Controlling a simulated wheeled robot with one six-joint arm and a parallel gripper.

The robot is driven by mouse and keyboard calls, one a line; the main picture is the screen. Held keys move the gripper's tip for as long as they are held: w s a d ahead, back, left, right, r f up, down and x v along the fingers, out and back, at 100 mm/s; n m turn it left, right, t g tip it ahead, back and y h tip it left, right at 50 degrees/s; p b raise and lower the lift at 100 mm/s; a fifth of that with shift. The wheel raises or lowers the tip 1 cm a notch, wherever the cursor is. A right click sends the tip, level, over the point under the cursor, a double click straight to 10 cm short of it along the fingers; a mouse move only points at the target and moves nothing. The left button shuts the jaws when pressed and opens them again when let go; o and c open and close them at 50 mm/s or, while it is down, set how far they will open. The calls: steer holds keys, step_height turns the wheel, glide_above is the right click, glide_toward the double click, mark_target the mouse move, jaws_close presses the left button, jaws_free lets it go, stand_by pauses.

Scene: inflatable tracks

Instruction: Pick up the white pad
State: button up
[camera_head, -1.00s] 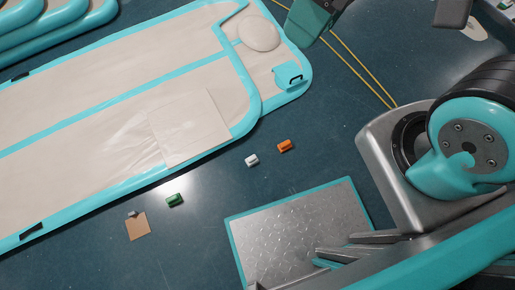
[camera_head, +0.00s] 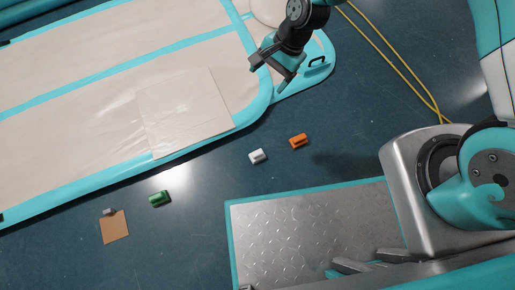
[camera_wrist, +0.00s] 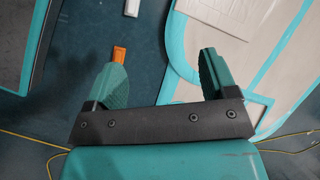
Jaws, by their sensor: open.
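The small white pad (camera_head: 258,156) lies on the dark floor in the head view, just left of an orange block (camera_head: 299,141). In the wrist view the white pad (camera_wrist: 132,7) is at the top edge, partly cut off, beyond the orange block (camera_wrist: 119,54). My gripper (camera_head: 268,73) is open and empty, above the rounded end of the inflatable track, up and right of the pad in the head view. In the wrist view my gripper (camera_wrist: 161,61) has its fingers wide apart, with bare floor showing between them.
A green block (camera_head: 160,198) and a brown square (camera_head: 115,227) lie on the floor to the left. The teal-edged inflatable track (camera_head: 60,110) carries a pale square patch (camera_head: 184,112). My metal-plated base is at the bottom. Yellow cords (camera_head: 399,67) run at upper right.

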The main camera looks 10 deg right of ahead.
mark_target(257, 152)
steer(key=s+a+f+m+b, duration=0.1)
steer(key=f+b, duration=0.3)
steer(key=f, duration=0.7)
steer(key=s+a+f+m+b, duration=0.1)
steer(key=f+b, duration=0.3)
steer(key=f, duration=0.7)
steer(key=s+f+m+b, duration=0.3)
steer(key=f+b, duration=0.1)
steer(key=f, duration=0.7)
steer(key=shift+s+a+f+m, duration=0.2)
steer(key=shift+a+f+m, duration=0.1)
steer(key=shift+a+f, duration=0.1)
steer(key=b+x, duration=0.2)
steer(key=x, duration=0.1)
steer(key=s+b+x, duration=0.1)
steer(key=b+x, duration=0.1)
steer(key=shift+f+b, duration=0.3)
steer(key=shift+f, duration=0.05)
steer(key=shift+r, duration=0.15)
steer(key=c, duration=1)
steer(key=shift+r, duration=0.1)
step_height(257, 152, up, 20)
steer(key=p, duration=1.1)
steer(key=shift+p, duration=0.3)
